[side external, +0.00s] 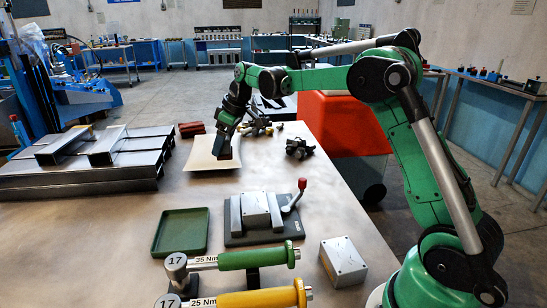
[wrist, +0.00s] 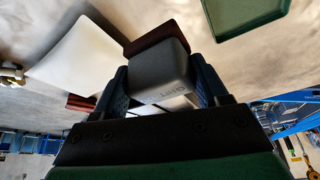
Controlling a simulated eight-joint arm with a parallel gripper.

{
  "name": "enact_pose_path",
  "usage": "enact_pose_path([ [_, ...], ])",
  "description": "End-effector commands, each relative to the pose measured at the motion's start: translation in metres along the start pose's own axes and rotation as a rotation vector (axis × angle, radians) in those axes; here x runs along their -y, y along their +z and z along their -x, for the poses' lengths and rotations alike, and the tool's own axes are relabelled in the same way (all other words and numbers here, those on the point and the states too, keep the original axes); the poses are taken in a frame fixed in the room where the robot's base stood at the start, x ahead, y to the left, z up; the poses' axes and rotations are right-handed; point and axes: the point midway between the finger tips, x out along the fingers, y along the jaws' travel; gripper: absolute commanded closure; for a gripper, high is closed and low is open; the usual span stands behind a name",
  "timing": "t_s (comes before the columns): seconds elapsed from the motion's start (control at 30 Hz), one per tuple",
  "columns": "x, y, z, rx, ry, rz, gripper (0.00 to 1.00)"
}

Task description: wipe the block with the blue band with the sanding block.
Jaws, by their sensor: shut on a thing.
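My gripper (side external: 224,150) is shut on the sanding block (wrist: 162,72), a dark grey block with lettering and a dark red pad (wrist: 155,38) on its far face. In the side view it hangs over or close to the pale sheet (side external: 200,160); the gap below cannot be told. One grey block (side external: 256,207) sits in a dark vise (side external: 236,238) with a red-knobbed lever. Another grey block (side external: 343,262) stands loose on the table at the front right. I cannot make out a blue band on either block.
A green tray (side external: 181,236) lies left of the vise. Green-handled (side external: 245,258) and yellow-handled (side external: 262,299) torque wrenches lie in front. Steel plates (side external: 85,175) fill the left. Red pieces (side external: 191,129) and dark clamp-like parts (side external: 299,148) lie near the back edge.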

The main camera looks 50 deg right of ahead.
Motion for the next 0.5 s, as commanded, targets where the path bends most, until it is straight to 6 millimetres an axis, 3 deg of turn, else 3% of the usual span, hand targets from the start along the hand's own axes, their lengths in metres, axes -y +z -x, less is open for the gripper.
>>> enact_pose_path([
  [0.2,0.043,0.033,0.032,0.0,0.0,0.001,0.75],
  [0.5,0.089,0.08,0.049,0.0,0.0,0.0,0.75],
])
